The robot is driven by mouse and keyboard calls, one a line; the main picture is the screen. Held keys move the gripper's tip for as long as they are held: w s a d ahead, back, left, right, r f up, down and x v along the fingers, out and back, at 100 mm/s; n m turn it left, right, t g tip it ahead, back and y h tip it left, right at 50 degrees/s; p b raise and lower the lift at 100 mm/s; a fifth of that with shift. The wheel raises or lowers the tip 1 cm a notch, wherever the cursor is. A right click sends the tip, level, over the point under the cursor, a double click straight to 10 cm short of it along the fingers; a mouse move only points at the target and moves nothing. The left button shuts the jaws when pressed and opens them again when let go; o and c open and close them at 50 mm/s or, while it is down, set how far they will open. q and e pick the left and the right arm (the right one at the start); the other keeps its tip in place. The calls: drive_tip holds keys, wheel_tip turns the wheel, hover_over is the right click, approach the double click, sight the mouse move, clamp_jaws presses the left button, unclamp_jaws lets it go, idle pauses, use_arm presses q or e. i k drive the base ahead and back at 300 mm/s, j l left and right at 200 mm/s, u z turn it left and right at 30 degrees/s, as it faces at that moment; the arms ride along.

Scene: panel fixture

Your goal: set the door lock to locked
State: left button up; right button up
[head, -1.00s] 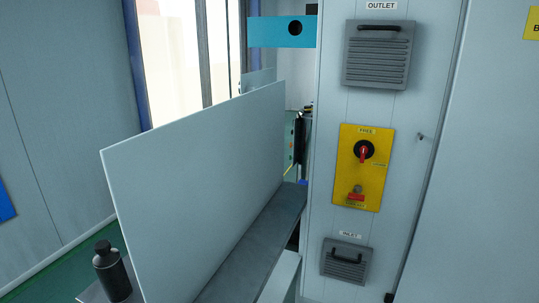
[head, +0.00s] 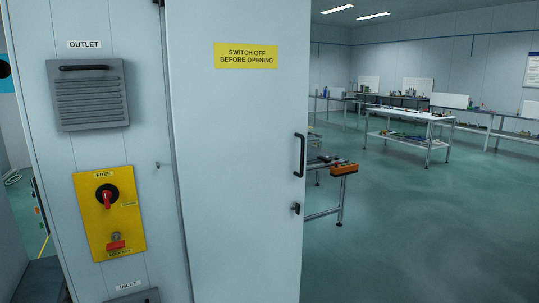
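The yellow lock plate (head: 110,213) is on the grey panel in the head view, left of the cabinet door. It carries a black round knob with a red handle (head: 107,200), which points roughly downward. A label reading FREE (head: 104,174) is above the knob, and a small label (head: 129,204) to its lower right is too small to read. A red part (head: 117,245) sits lower on the plate. The door (head: 237,150) looks closed, with a black handle (head: 299,155) and a small black latch (head: 295,208) below it. Neither gripper is in view.
A vent marked OUTLET (head: 88,95) is above the plate, and another marked INLET (head: 135,297) is below it. A yellow sign (head: 246,56) on the door reads SWITCH OFF BEFORE OPENING. Open green floor (head: 430,220) lies right, with workbenches (head: 410,117) beyond.

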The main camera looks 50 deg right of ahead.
sight(294, 207)
drive_tip(key=z, duration=1.4)
